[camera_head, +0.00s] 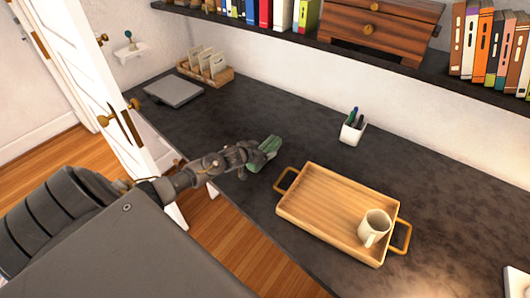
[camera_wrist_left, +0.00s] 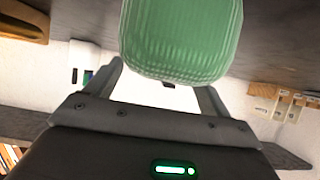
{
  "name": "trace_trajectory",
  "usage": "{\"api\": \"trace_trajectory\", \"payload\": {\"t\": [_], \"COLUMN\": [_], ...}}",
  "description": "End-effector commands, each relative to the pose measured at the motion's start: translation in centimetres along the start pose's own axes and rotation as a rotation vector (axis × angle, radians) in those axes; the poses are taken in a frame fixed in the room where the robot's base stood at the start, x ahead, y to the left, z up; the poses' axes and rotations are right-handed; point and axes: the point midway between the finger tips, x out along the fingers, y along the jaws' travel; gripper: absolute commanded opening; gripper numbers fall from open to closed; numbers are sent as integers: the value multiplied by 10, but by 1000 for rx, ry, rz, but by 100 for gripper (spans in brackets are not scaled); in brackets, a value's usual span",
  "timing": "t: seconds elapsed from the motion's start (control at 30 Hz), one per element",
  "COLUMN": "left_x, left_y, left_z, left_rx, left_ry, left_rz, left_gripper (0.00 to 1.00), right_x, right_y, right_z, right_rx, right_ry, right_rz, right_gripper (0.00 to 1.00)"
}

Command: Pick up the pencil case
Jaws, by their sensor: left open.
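The green pencil case (camera_head: 264,152) lies on the dark desk near its front edge, left of the wooden tray. In the left wrist view the case (camera_wrist_left: 183,38) fills the top middle, ahead of the fingers. My left gripper (camera_head: 251,154) is at the near left end of the case. In the wrist view its fingers (camera_wrist_left: 161,78) are apart, with the end of the case in front of the gap. I cannot tell whether they touch it. My right gripper does not show.
A wooden tray (camera_head: 337,207) with a white mug (camera_head: 374,228) stands to the right. A white pen cup (camera_head: 352,128) is behind it. A grey closed laptop-like slab (camera_head: 173,91) and a wooden organizer (camera_head: 206,70) are at the far left. A shelf of books (camera_head: 490,45) overhangs the back.

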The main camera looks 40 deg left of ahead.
Motion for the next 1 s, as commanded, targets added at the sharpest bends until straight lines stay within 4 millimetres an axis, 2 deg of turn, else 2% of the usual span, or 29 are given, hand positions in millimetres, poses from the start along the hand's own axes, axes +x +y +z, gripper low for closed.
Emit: {"api": "trace_trajectory", "payload": {"t": [0.1, 0.2, 0.47, 0.9, 1.0], "left_x": [14, 20, 23, 22, 22], "left_y": [0, 0, 0, 0, 0], "left_z": [-1, 0, 0, 0, 0], "left_rx": [-1, 1, 1, 1, 1], "left_ry": [0, -1, 0, 0, 1], "left_rz": [0, 0, 0, 1, 1], "left_gripper": [82, 82, 82, 28, 28], "right_x": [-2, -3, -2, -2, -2], "right_y": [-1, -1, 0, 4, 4], "right_z": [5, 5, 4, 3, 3], "right_rx": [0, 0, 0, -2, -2], "right_ry": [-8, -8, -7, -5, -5], "right_rz": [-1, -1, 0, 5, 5], "right_gripper": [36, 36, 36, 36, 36]}}
